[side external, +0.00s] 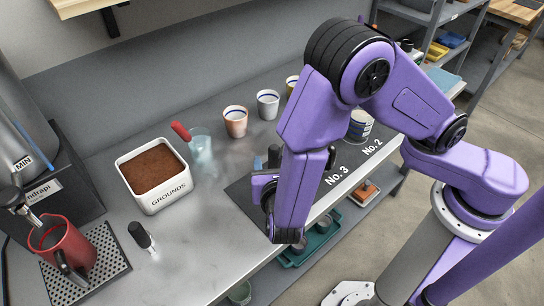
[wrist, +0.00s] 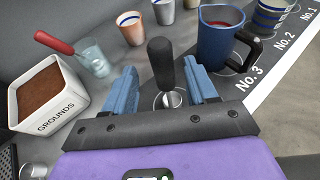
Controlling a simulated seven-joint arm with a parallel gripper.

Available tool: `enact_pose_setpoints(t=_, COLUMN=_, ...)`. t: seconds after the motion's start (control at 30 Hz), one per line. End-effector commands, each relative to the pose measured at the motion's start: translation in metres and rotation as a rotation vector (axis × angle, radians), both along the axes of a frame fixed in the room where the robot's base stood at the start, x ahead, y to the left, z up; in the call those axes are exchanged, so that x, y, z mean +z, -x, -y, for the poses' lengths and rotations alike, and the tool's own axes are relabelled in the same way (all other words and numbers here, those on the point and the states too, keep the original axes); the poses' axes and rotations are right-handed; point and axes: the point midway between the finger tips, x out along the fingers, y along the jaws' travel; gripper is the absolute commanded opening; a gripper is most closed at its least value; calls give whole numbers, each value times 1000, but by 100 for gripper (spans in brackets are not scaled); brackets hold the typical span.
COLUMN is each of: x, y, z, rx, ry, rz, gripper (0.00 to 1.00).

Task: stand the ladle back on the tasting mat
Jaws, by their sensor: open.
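What I take to be the ladle, a thick black handle (wrist: 161,62) above a small shiny metal end, stands roughly upright over the dark tasting mat in the wrist view. My gripper (wrist: 162,92) is open, with one blue finger on each side of the handle and visible gaps. Its lower end is partly hidden by the gripper. In the side external view my gripper (side external: 267,160) is low over the tasting mat (side external: 240,190), and my arm hides much of that area. The mat carries the labels No. 1, No. 2 and No. 3.
A blue jug (wrist: 214,42) with dark red contents stands close right of the fingers. A white grounds box (side external: 150,195), a glass (side external: 201,145) with a red-handled tool, several cups and a black-topped item (side external: 142,236) stand left and behind. A red jug (side external: 62,247) sits on a drip tray.

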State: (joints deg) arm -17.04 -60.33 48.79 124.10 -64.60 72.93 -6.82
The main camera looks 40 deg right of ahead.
Motion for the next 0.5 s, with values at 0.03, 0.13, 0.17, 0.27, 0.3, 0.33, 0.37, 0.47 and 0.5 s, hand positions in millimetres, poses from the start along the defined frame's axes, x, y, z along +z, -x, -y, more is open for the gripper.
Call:
enact_pose_setpoints(t=0.03, x=4, y=9, z=-8, rx=5, ry=-4, rz=0, gripper=57)
enact_pose_setpoints(t=0.13, x=11, y=24, z=-19, rx=4, ry=-3, rz=0, gripper=57)
enact_pose_setpoints(t=0.17, x=13, y=28, z=-22, rx=4, ry=-3, rz=1, gripper=57)
enact_pose_setpoints(t=0.27, x=18, y=41, z=-30, rx=3, ry=-3, rz=-2, gripper=57)
enact_pose_setpoints(t=0.3, x=20, y=45, z=-34, rx=2, ry=-3, rz=0, gripper=57)
enact_pose_setpoints(t=0.33, x=21, y=48, z=-35, rx=2, ry=-2, rz=0, gripper=57)
enact_pose_setpoints(t=0.37, x=22, y=50, z=-37, rx=2, ry=-2, rz=-1, gripper=57)
enact_pose_setpoints(t=0.47, x=25, y=56, z=-41, rx=1, ry=-1, rz=-2, gripper=57)
enact_pose_setpoints(t=0.5, x=26, y=57, z=-42, rx=0, ry=0, rz=-2, gripper=57)
